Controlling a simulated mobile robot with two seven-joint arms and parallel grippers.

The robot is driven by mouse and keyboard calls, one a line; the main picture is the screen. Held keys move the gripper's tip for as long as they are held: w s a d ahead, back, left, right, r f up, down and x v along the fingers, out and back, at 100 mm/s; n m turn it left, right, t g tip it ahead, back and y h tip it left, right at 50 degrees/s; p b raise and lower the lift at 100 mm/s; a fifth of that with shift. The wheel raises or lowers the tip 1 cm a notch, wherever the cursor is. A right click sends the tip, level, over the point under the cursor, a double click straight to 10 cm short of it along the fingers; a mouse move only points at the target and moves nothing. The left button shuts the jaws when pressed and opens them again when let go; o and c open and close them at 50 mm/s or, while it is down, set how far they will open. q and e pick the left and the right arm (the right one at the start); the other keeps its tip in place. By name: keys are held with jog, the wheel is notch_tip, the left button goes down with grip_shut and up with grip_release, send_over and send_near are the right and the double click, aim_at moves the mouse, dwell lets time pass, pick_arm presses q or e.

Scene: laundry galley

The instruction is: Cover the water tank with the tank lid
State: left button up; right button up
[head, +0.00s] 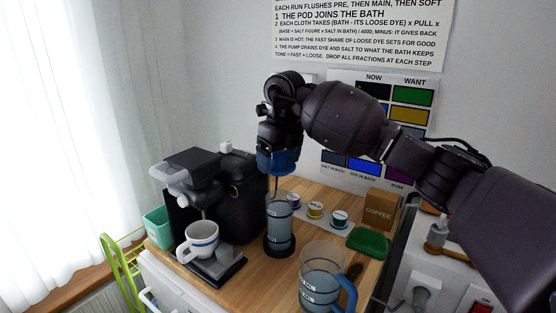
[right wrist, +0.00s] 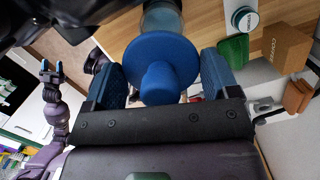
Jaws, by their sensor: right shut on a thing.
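The water tank (head: 279,225) is a clear upright cylinder with a dark base and markings, standing on the wooden counter beside the coffee machine. My right gripper (head: 277,172) is above the tank, pointing down. In the right wrist view, the tank lid (right wrist: 158,62), a blue disc with a round knob, is between the blue fingers of this gripper, which is shut on the knob. The tank's clear wall (right wrist: 160,20) shows past the lid's edge. In the head view a gap shows between gripper and tank. My left gripper (right wrist: 51,70) shows small in the right wrist view, fingers apart and empty.
A black coffee machine (head: 240,190) with a white cup (head: 200,241) stands left of the tank. A measuring jug with a blue handle (head: 321,278) is close in front. Several pods, a green pad (head: 369,241) and a coffee box (head: 380,210) are to the right.

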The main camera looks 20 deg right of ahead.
pick_arm(q)
jog(key=shift+s, duration=0.1)
pick_arm(e)
jog(key=shift+s, duration=0.1)
pick_arm(q)
jog(key=shift+r, duration=0.1)
pick_arm(e)
jog(key=shift+r, duration=0.1)
jog(key=shift+f, duration=1.5)
pick_arm(q)
jog(key=shift+w+f+b, duration=0.25)
jog(key=shift+f+b, duration=0.15)
jog(key=shift+b, duration=0.1)
pick_arm(e)
notch_tip(320, 180, down, 3)
pick_arm(q)
jog(key=shift+s, duration=0.1)
jog(key=shift+s+f, duration=0.15)
jog(key=shift+f, duration=0.15)
pick_arm(e)
jog(key=shift+f, duration=1.25)
